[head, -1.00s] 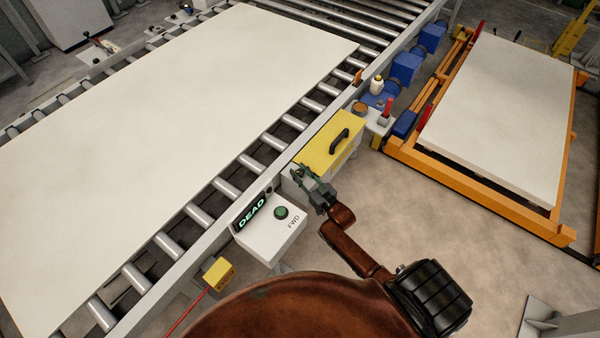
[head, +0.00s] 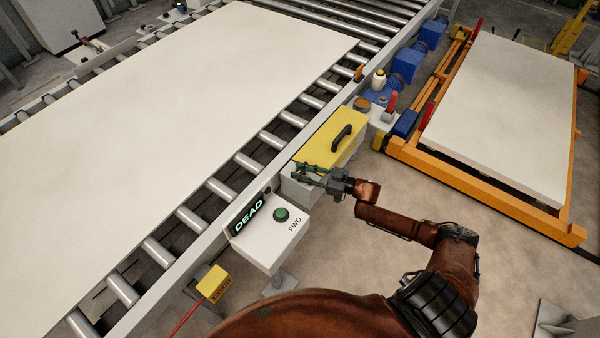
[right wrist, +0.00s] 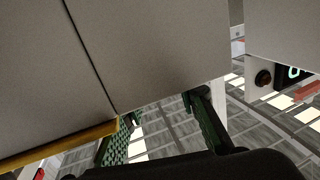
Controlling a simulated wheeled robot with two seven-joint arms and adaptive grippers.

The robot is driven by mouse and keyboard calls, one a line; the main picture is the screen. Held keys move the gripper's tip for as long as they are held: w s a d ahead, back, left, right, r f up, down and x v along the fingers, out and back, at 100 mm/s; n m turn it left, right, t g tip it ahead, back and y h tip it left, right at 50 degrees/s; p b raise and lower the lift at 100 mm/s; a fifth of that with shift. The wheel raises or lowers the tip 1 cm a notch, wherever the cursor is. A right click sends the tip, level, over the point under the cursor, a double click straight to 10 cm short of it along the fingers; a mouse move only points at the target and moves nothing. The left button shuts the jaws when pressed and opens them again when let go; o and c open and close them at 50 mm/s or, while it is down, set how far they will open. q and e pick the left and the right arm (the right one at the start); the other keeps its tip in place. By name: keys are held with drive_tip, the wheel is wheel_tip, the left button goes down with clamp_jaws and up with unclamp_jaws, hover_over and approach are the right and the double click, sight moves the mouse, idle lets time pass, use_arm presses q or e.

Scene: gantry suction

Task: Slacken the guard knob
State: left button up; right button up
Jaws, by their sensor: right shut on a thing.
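The yellow guard (head: 326,142) with a black arched handle lies closed on a grey box beside the roller conveyor. My right gripper (head: 302,171) is at the near left corner of this box, reaching in from the right. In the right wrist view its two fingers (right wrist: 160,108) stand some way apart at the edge of the grey box (right wrist: 150,55). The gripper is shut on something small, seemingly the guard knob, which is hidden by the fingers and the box. My left gripper is out of view.
A white control box (head: 268,232) with a green button and a "DEAD" display stands just below the gripper. A large white sheet (head: 170,130) covers the rollers. A yellow pull-cord box (head: 213,283) is at lower left. Clear floor (head: 440,205) lies to the right.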

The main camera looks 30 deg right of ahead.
idle(0.4)
drive_tip(key=o, duration=1.2)
drive_tip(key=v, duration=1.2)
drive_tip(key=shift+w+d, duration=0.1)
drive_tip(key=shift+d, duration=0.05)
